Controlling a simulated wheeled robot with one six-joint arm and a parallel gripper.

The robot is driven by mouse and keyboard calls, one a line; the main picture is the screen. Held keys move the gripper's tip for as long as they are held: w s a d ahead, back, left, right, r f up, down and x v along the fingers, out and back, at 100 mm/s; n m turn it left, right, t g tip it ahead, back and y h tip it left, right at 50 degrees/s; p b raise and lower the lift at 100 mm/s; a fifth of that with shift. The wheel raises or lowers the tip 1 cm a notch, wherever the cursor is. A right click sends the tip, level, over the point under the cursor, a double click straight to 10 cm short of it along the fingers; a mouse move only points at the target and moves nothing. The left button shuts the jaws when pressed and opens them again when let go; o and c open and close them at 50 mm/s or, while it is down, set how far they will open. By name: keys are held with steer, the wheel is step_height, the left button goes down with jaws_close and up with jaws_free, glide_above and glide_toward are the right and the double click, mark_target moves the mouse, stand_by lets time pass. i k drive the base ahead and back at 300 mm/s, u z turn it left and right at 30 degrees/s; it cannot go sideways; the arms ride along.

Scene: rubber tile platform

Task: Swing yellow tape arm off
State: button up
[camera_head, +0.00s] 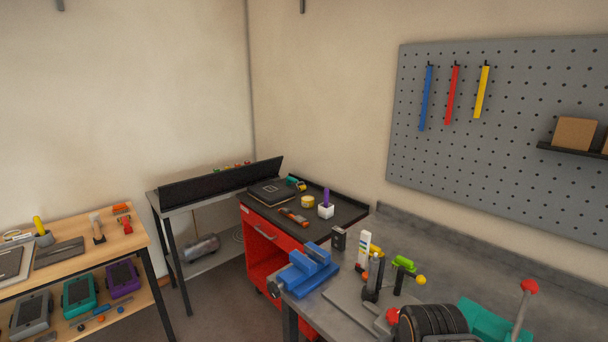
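My gripper is not in view. On the grey workbench, small fixtures stand on a metal plate (350,304). One is a dark upright post with a green top piece (404,263), and a yellow ball (421,280) shows just right of it. A yellow-green piece (376,252) shows behind, beside a white upright block (364,248) with coloured marks. I cannot tell which of these, if any, is the yellow tape arm. A yellow roll (308,202), perhaps tape, lies on the red cabinet's top. The fixtures partly hide one another.
A blue vise (307,268) sits at the workbench's left corner. A black ribbed cylinder (432,322), a red ball (392,315) and a teal machine with a red-knobbed lever (529,286) crowd the front. A red cabinet (268,237) stands behind. Floor (205,318) is open at left.

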mark_target(400, 278)
steer(key=z, duration=0.35)
steer(key=k, duration=1.25)
steer(key=u, duration=0.7)
steer(key=i, duration=0.65)
steer(key=u, duration=0.6)
steer(key=i, duration=0.8)
steer(key=z, duration=0.9)
steer(key=i, duration=0.65)
steer(key=z, duration=0.7)
